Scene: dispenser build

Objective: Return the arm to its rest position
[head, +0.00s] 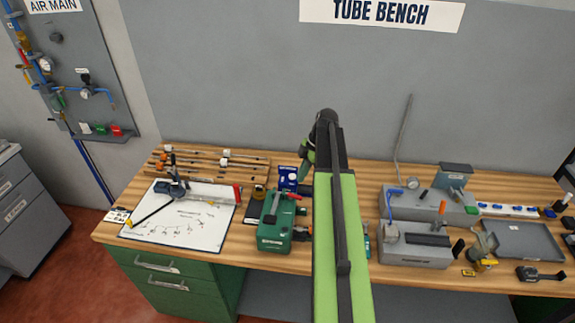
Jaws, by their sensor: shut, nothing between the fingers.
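My green and black arm (336,230) rises from the bottom edge through the middle of the head view. It bends at a dark joint (326,118) in front of the grey wall panel. A short part of the far link shows just left of the bend. The wooden tube bench (140,190) stands behind and below the arm.
A green machine (274,220) and a blue item (288,178) stand left of the arm. A white sheet (190,225) lies farther left. Grey fixtures (415,250), a grey tray (522,241) and a thin upright tube (403,130) are right. The wall panel (230,70) is behind.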

